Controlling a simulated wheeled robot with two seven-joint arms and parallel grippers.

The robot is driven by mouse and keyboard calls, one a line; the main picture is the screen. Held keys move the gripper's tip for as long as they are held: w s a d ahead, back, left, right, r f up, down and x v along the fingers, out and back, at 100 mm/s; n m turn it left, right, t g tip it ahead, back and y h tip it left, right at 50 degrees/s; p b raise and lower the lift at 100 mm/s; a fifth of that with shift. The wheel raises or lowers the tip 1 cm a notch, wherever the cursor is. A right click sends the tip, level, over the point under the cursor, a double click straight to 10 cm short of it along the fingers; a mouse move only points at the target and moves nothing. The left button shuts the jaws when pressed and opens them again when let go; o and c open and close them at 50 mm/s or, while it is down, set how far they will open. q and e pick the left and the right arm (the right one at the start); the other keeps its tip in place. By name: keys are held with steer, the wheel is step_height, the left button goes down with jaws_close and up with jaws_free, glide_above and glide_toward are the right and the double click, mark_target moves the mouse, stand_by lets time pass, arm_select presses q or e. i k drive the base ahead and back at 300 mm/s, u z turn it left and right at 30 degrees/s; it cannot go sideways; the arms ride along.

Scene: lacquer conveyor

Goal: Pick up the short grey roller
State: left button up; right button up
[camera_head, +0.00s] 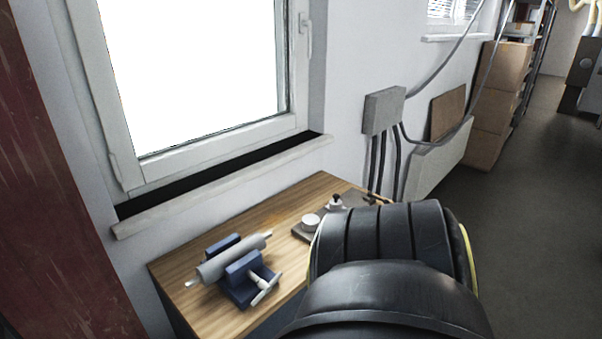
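A short light-grey roller (232,256) with thinner shaft ends lies near the left end of a wooden table (190,272). It sits between the two blue blocks of a vise (242,282), which has a grey T-shaped handle at its front. I cannot tell whether the vise is tight on it. The roller's lower side is hidden by the front block. One of my black arms fills the lower middle and covers the table's right part. Neither of my grippers shows.
A white round piece (310,221) and a small dark item with a white part (336,202) stand on the table's far side, partly near my arm. A window sill (225,185) runs behind the table. Boxes (499,68) stand farther back; the floor (540,220) at right is clear.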

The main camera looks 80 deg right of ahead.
mark_target(213, 270)
steer(key=z, duration=1.9)
